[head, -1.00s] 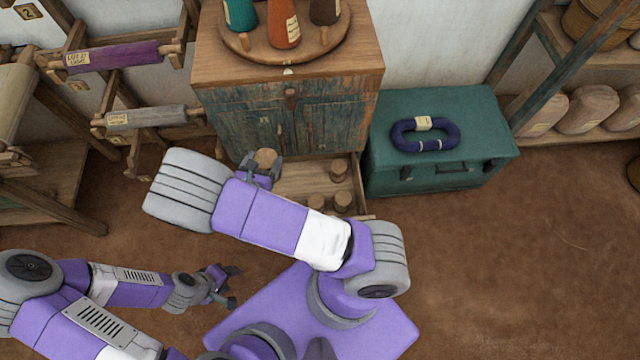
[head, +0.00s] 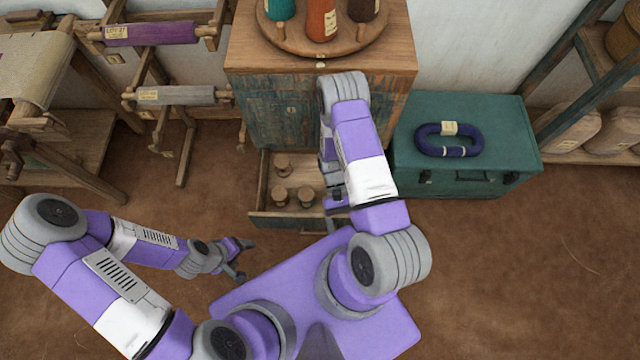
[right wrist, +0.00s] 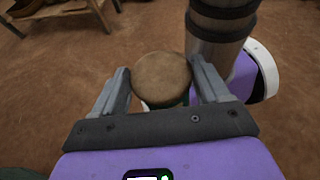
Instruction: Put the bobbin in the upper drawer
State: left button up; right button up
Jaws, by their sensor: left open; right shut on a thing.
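My right gripper (right wrist: 160,82) is shut on a bobbin (right wrist: 162,78), whose round wooden end faces the right wrist camera; a bit of green shows below it. In the head view the right forearm hides most of that gripper and the bobbin. A wooden drawer (head: 262,195) stands pulled out low at the front of the cabinet (head: 272,118), left of the right arm. I cannot tell whether another drawer lies above or below it. My left gripper (head: 241,259) is open and empty, in front of the drawer and to its left.
Several wooden pegs or bobbins (head: 280,195) stand in the open drawer. A round tray (head: 345,50) with cones sits on the cabinet. A green chest (head: 487,125) with a blue coil (head: 449,140) stands right. Racks with rolls (head: 176,96) stand left. The floor front right is clear.

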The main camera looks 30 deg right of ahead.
jog(key=w+f+m+t+y, duration=0.4)
jog(key=w+m+t+y, duration=0.6)
jog(key=m+t, duration=0.4)
jog(key=w+d+f+m+t+h+b, duration=0.2)
jog(key=d+f+m+t+h, duration=0.2)
jog(key=d+f+m+t, duration=0.4)
jog(key=w+d+f+m+t+h+b, duration=0.25)
jog(key=d+f+m+h, duration=0.2)
jog(key=d, duration=0.65)
jog(key=w+a+b, duration=0.1)
jog(key=w+a, duration=0.3)
jog(key=w, duration=0.4)
jog(key=w+a, duration=0.4)
jog(key=w, duration=0.4)
notch_tip(320, 180, down, 11)
jog(key=b, duration=0.5)
jog(key=shift+a+m+t+b, duration=0.15)
jog(key=shift+m+t+b, duration=0.2)
jog(key=shift+m, duration=0.1)
jog(key=shift+f+y, duration=0.1)
jog(key=shift+y, duration=0.15)
